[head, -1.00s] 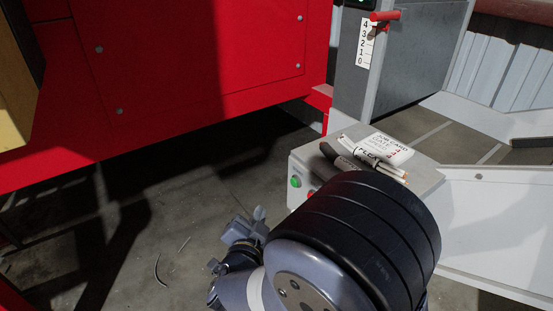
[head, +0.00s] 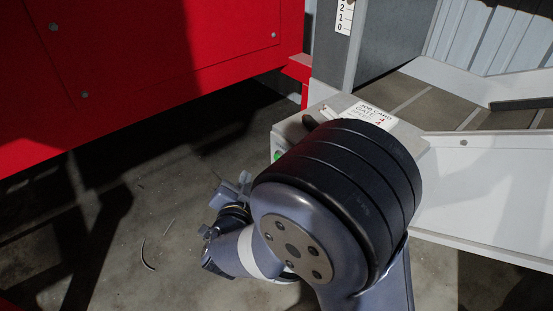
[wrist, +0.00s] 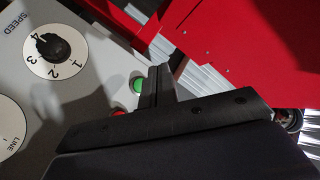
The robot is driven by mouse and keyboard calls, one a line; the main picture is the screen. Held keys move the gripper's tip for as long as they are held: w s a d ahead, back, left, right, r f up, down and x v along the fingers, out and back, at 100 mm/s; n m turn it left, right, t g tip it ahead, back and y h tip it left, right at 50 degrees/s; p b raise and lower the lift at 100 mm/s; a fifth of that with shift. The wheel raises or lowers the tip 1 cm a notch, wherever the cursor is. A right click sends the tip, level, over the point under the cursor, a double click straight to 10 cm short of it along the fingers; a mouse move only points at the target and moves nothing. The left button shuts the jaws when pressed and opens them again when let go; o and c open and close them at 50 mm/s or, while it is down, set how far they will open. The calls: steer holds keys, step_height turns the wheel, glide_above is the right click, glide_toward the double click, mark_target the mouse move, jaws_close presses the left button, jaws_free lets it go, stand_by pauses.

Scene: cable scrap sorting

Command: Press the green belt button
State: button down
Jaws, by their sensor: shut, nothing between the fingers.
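The green button (wrist: 138,84) shows in the wrist view on the face of a grey control box (wrist: 92,112). My gripper (wrist: 160,78) is shut and empty, with its dark fingers right beside the green button and overlapping its edge in the picture. I cannot tell whether they touch. In the head view the green button (head: 277,156) peeks out at the left of my arm, on the control box (head: 288,135); my arm hides much of the box and the fingertips cannot be made out there.
A red button (wrist: 118,113) sits near the green one, partly hidden by my gripper. A speed dial (wrist: 56,48) and a line dial (wrist: 9,128) are on the same face. A job card (head: 368,112) lies on the box. A red machine (head: 150,70) stands at left.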

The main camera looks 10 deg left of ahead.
steer(key=w+d+b, duration=0.1)
steer(key=w+d, duration=0.3)
steer(key=w, duration=0.1)
steer(key=shift+d, duration=0.2)
stand_by(2.0)
steer(key=shift+w+d+b, duration=0.25)
steer(key=shift+w+b, duration=0.05)
steer(key=shift+w, duration=0.05)
steer(key=shift+w+d, duration=0.3)
steer(key=shift+w, duration=0.05)
stand_by(0.7)
stand_by(0.3)
steer(key=shift+s+a, duration=0.55)
steer(key=shift+s, duration=0.1)
steer(key=shift+s, duration=0.1)
